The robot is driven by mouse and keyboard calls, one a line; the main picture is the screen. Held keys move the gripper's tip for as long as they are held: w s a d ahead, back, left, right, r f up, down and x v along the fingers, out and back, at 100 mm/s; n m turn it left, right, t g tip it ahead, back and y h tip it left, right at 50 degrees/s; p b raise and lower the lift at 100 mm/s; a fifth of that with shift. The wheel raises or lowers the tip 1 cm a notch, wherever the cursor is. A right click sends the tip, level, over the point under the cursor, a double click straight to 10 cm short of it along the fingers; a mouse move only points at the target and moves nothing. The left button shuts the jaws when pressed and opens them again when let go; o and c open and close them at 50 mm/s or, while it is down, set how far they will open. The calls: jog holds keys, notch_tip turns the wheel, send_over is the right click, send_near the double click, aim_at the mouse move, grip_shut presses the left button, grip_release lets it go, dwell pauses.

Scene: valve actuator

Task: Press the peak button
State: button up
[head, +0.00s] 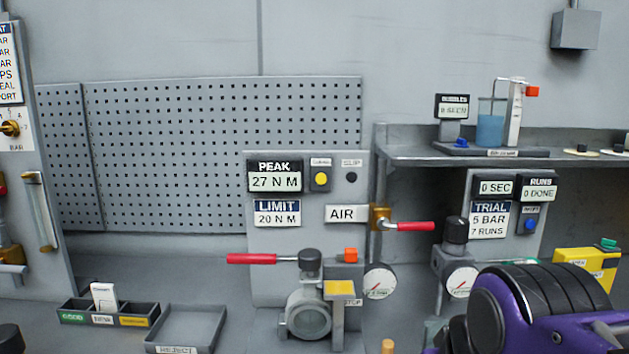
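The grey panel (270,234) stands upright in the middle of the head view. A PEAK display (274,176) on it reads 27 N M. A round yellow button (321,178) sits on a small plate just right of this display; the label above it is too small to read. A small dark round part (351,177) is further right on the panel. Nothing covers the yellow button. A purple and black part of my arm fills the lower right corner, well apart from the button. My gripper's fingers are not in view.
A shelf (420,156) projects at right. A reject tray (186,328) lies at left.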

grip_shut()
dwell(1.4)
